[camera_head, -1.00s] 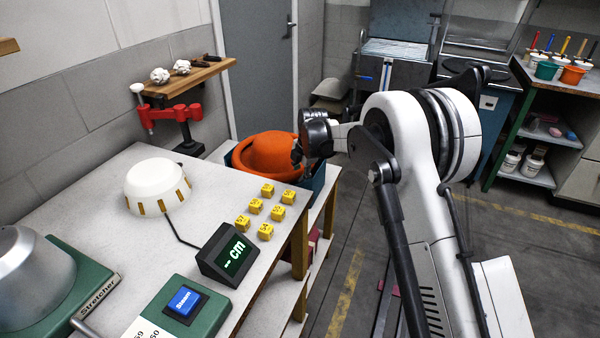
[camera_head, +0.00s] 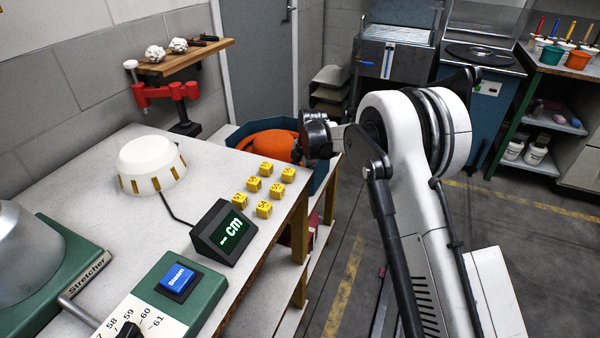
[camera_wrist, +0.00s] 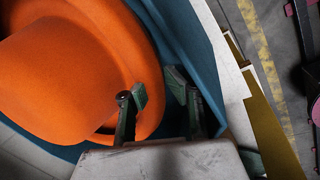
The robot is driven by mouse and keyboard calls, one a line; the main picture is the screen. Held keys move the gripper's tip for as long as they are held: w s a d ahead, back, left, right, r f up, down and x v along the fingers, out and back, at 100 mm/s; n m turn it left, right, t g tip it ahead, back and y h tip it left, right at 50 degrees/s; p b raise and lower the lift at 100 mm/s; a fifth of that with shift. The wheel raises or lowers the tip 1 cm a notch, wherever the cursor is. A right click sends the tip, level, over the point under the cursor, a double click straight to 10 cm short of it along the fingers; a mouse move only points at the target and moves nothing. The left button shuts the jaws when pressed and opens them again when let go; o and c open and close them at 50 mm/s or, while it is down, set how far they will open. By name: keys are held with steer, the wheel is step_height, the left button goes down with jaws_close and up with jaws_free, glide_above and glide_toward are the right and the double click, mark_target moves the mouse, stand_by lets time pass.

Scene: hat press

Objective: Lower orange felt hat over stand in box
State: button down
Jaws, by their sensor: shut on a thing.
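The orange felt hat (camera_head: 268,144) sits low within the blue box (camera_head: 237,131), beyond the workbench's far edge. In the wrist view the hat (camera_wrist: 70,75) fills the left side, with its crown and curved brim showing. The blue box wall (camera_wrist: 202,50) runs close beside the brim. My gripper (camera_wrist: 160,92) is shut on the hat's brim, one finger on each side of its edge. In the head view my gripper (camera_head: 303,152) is at the hat's right side, partly hidden by the wrist. The stand is hidden under the hat and behind the box.
The workbench (camera_head: 125,215) holds a white dome (camera_head: 150,163), several yellow number cubes (camera_head: 265,188), a display (camera_head: 222,232) and a blue-button unit (camera_head: 176,278). A red clamp post (camera_head: 165,90) stands behind. Open floor (camera_head: 385,235) lies to the right.

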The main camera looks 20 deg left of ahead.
steer(key=shift+f, duration=0.35)
stand_by(0.5)
steer(key=c, duration=1.7)
jaws_free()
steer(key=shift+r, duration=0.1)
steer(key=s+d+r+m, duration=0.2)
steer(key=d+r, duration=0.3)
steer(key=r, duration=0.3)
steer(key=s+d+r+m+t, duration=0.15)
steer(key=d+r, duration=0.25)
steer(key=r, duration=0.4)
steer(key=s+d+r+m, duration=0.3)
steer(key=d+r, duration=0.2)
steer(key=r, duration=0.3)
steer(key=s+d+r+m+t+p, duration=0.1)
steer(key=s+d+r+m+p, duration=0.1)
steer(key=s+d+r+m, duration=0.75)
steer(key=s+d+f+m+t+p, duration=0.1)
steer(key=s+d+m, duration=0.3)
steer(key=s, duration=0.5)
steer(key=s+d+f+m+t+h+p, duration=0.1)
steer(key=s+d+m, duration=0.3)
steer(key=s+d, duration=0.4)
steer(key=s+d+f+m+t+h, duration=0.1)
steer(key=s+d+m, duration=0.3)
steer(key=s, duration=0.6)
steer(key=shift+s+d+m+p, duration=0.1)
steer(key=shift+d+m+p, duration=0.25)
steer(key=shift+d, duration=1.05)
